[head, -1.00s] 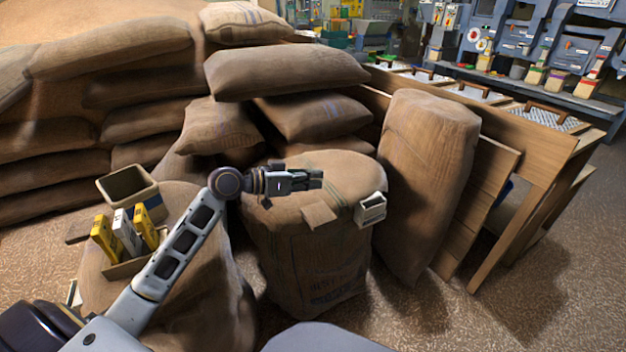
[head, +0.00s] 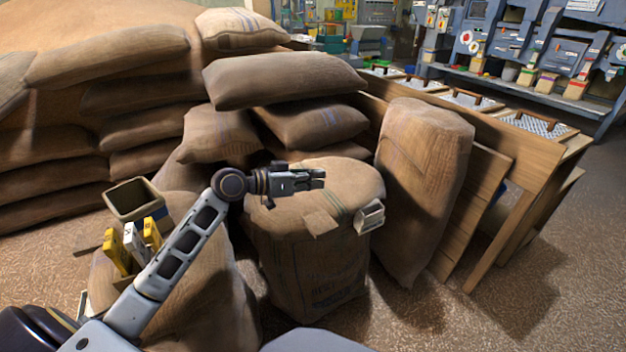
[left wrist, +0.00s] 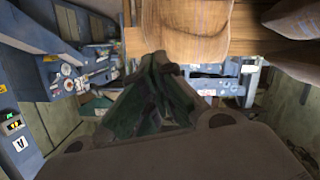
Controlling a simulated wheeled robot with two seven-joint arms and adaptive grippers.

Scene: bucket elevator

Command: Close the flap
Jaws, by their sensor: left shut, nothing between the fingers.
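My left gripper (head: 318,179) is shut and empty. It is held out in front of me above the top of an upright burlap sack (head: 310,235), pointing right. In the left wrist view its dark green fingers (left wrist: 155,75) meet at the tips. Blue-grey machines (head: 580,55) with sloping panels stand in a row far off at the top right, well away from the gripper. I cannot tell which panel is the flap or how it stands. Blue-grey machinery also shows in the left wrist view (left wrist: 65,75). My right gripper is not in view.
Stacked sacks (head: 80,110) fill the left and back. A tall leaning sack (head: 425,190) and a wooden bench (head: 520,150) stand between me and the machines. A tan bin (head: 133,199) is at left. Brown floor (head: 560,310) is clear at lower right.

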